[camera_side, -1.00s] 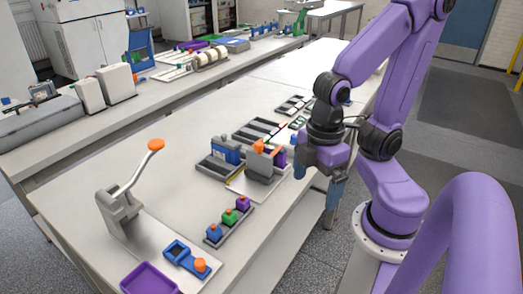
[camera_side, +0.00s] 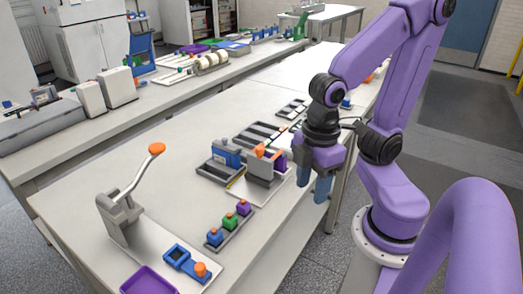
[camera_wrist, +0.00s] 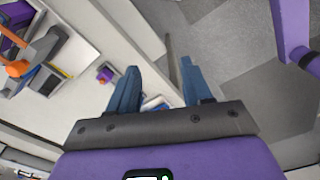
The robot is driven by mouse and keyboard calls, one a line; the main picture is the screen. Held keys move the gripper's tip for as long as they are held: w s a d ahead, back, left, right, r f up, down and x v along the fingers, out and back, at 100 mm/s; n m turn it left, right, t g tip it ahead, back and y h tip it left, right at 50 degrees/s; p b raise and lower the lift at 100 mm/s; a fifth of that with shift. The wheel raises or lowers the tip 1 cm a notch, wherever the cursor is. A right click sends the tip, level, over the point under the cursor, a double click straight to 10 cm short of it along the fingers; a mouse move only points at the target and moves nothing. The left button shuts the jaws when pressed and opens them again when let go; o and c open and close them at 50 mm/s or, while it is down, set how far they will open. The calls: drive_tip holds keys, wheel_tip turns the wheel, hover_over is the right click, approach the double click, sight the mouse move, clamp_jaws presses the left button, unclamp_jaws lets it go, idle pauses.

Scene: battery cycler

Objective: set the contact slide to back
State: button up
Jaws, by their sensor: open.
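The cycler fixture (camera_side: 262,168) is a grey block on a pale base plate near the table's right edge. An orange part (camera_side: 260,150), which may be the contact slide's handle, sits on top; I cannot tell its setting. In the wrist view the orange part (camera_wrist: 18,68) is at the far left beside a grey block. A blue block (camera_side: 227,154) and a purple block (camera_side: 281,160) stand beside the fixture. My gripper (camera_side: 312,184), with blue fingers, hangs to the right of the fixture, past the table edge and apart from it. It is open and empty in the wrist view (camera_wrist: 158,74).
A row of small blue, green and purple blocks (camera_side: 229,221) stands toward the front. A lever press (camera_side: 122,212) with an orange knob and a purple tray (camera_side: 149,280) are at front left. Dark trays (camera_side: 257,133) lie behind the fixture. The table's left middle is clear.

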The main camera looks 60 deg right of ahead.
drive_tip(key=w+r, duration=0.3)
drive_tip(key=w, duration=0.4)
wheel_tip(320, 180, up, 8)
drive_tip(key=n, duration=0.2)
hover_over(260, 148)
wheel_tip(260, 148, down, 17)
drive_tip(key=shift+w+r, duration=0.1)
